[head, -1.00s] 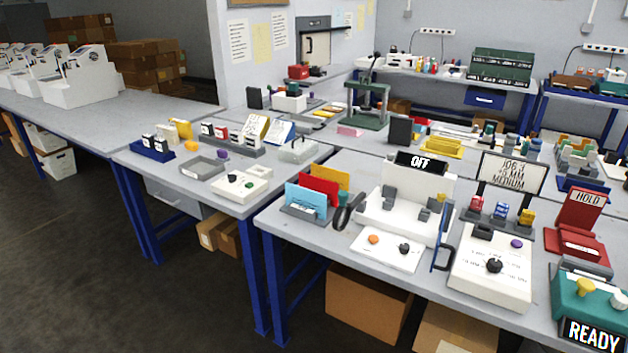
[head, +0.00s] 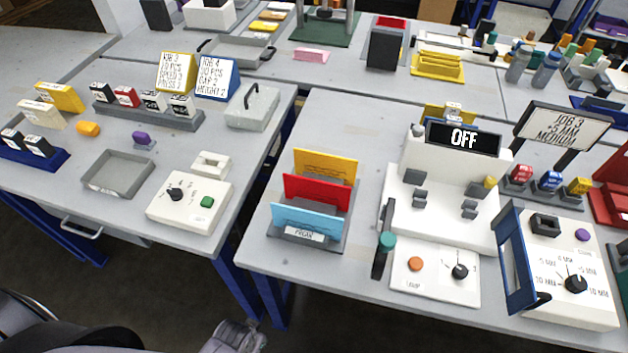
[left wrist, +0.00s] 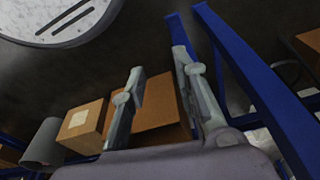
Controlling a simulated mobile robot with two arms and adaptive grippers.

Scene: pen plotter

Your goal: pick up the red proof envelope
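The red proof envelope (head: 317,191) stands upright in a grey rack (head: 334,245) on the middle table in the head view. A yellow envelope (head: 326,165) stands behind it and a light blue one (head: 308,219) in front, which hides its lower part. My left gripper (head: 240,338) shows at the bottom edge of the head view, low in front of the tables and well apart from the rack. In the left wrist view its two fingers (left wrist: 159,62) are spread with nothing between them. My right gripper is not in view.
A white control box (head: 190,200) is on the left table. Blue table legs (left wrist: 245,75) and cardboard boxes (left wrist: 86,125) are near my left gripper.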

